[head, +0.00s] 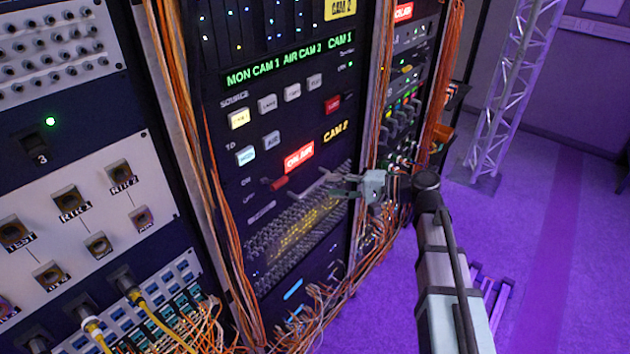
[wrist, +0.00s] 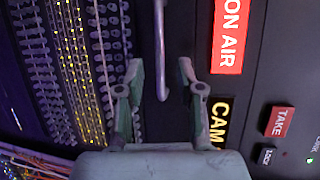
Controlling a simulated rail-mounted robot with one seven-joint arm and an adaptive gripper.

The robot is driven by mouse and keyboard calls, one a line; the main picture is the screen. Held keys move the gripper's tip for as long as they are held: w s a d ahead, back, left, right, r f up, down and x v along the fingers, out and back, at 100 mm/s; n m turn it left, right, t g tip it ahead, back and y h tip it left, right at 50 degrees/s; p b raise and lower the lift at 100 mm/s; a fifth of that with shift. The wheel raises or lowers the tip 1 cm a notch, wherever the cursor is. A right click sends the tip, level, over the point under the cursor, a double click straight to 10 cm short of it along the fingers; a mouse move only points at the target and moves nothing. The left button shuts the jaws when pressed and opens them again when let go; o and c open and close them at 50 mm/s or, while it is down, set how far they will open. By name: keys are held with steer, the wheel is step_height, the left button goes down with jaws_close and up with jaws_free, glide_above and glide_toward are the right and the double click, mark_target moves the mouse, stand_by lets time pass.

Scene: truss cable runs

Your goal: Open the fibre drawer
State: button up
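The fibre drawer (head: 300,228) appears to be the panel of grey connector rows and yellow lights low in the middle rack; its rows also show at the left of the wrist view (wrist: 75,60). A pale bar handle (head: 318,184) runs along its top edge. In the wrist view the handle (wrist: 160,45) comes down from the top and ends between my fingers. My gripper (head: 343,187) is open in front of the handle's right end. In the wrist view the fingertips (wrist: 160,72) stand either side of the bar with gaps. I cannot tell the depth between them.
Above the drawer are a red ON AIR sign (head: 299,156), a red switch (head: 275,184) and lit buttons. Orange cables (head: 222,190) hang down both rack edges and tangle below. A metal truss (head: 508,85) stands at the right. The purple floor (head: 560,250) at the right is mostly clear.

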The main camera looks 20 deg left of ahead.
mark_target(317, 185)
steer(key=shift+s+a+f+p, duration=0.1)
steer(key=shift+a+f+p, duration=0.15)
steer(key=shift+a, duration=0.75)
steer(key=shift+w+a+f+p, duration=0.15)
steer(key=shift+a+p, duration=0.1)
steer(key=shift+a, duration=0.7)
steer(key=shift+s+a+f+p, duration=0.15)
steer(key=shift+a+f+p, duration=0.1)
steer(key=shift+a, duration=0.75)
steer(key=shift+r, duration=0.1)
jaws_close()
